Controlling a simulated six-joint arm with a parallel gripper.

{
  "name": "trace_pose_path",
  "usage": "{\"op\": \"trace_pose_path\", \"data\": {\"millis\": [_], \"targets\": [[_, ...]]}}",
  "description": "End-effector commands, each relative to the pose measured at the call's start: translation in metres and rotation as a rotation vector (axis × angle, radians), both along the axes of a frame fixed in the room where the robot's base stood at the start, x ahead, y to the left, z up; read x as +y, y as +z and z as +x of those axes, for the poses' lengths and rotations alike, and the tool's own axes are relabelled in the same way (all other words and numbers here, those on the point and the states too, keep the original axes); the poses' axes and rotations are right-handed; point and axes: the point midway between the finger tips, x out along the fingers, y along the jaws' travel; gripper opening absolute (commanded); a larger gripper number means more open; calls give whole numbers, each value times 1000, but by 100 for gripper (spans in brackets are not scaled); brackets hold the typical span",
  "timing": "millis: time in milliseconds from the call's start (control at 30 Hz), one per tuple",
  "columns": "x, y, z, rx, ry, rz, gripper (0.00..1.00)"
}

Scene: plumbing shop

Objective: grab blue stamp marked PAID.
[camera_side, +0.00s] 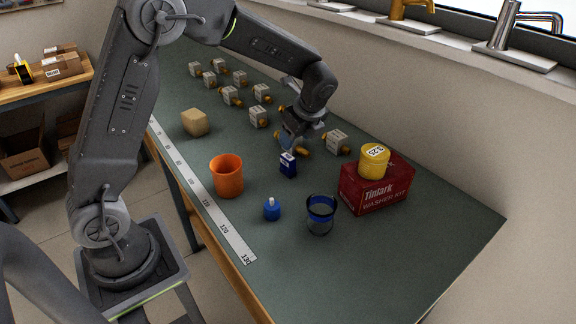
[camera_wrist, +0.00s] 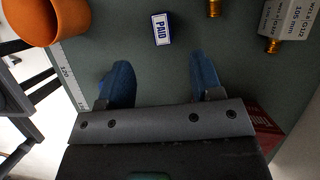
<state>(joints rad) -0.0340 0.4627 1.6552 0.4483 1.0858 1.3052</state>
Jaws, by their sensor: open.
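The blue stamp (camera_side: 288,164) stands on the green bench top, and its label faces the side camera. In the wrist view the stamp (camera_wrist: 162,28) shows a white face reading PAID, ahead of my fingertips and roughly midway between them. My gripper (camera_side: 291,146) is close behind the stamp in the side view. In the wrist view my gripper (camera_wrist: 160,75) has its two blue fingers spread apart with nothing between them. The stamp is outside the fingers.
An orange cup (camera_side: 227,177) stands left of the stamp. A small blue bottle (camera_side: 271,209) and a blue-banded glass (camera_side: 321,214) stand in front. A red washer kit box (camera_side: 376,188) carries a yellow tape roll (camera_side: 374,161). Several tagged brass fittings stand behind. A wooden block (camera_side: 194,122) lies left.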

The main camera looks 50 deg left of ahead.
Motion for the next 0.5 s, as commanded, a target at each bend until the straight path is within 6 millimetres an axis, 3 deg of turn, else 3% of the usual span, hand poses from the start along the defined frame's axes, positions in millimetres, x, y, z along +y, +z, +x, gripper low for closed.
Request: {"op": "trace_pose_path", "data": {"millis": [200, 500], "targets": [[16, -40, -2, 4, 4, -1, 60], [25, -62, -2, 2, 3, -1, 60]]}}
